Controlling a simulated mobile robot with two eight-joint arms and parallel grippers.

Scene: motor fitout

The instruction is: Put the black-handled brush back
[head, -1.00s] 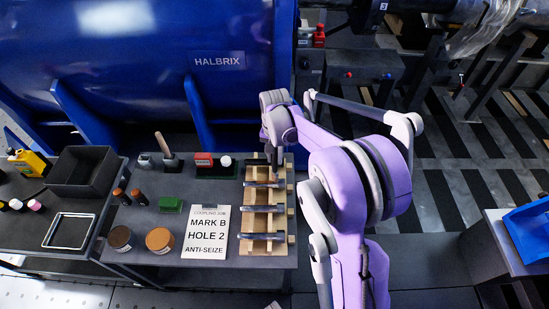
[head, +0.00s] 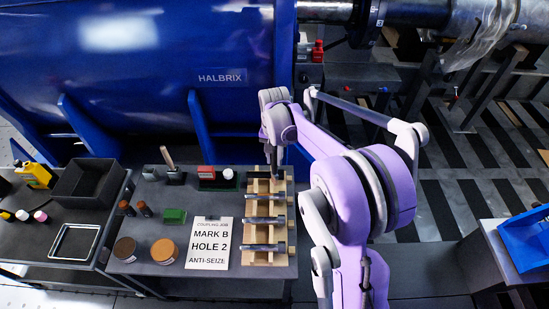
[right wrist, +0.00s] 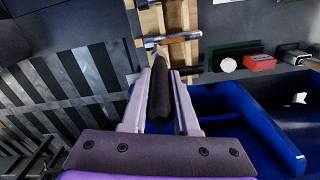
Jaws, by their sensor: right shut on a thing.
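The black-handled brush (right wrist: 159,95) shows in the right wrist view. My right gripper (right wrist: 160,76) is shut on its dark handle, and the brush's far end points at the wooden rack (right wrist: 179,18). That end appears close to a metal bolt (right wrist: 180,40) on the rack; I cannot tell whether they touch. In the head view my right gripper (head: 272,172) is over the back end of the rack (head: 250,236), and the brush can hardly be made out there. My left gripper is not in view.
A pale-handled tool (head: 168,158) stands in a dark holder at the bench's back. The blue machine (head: 150,70) rises behind.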

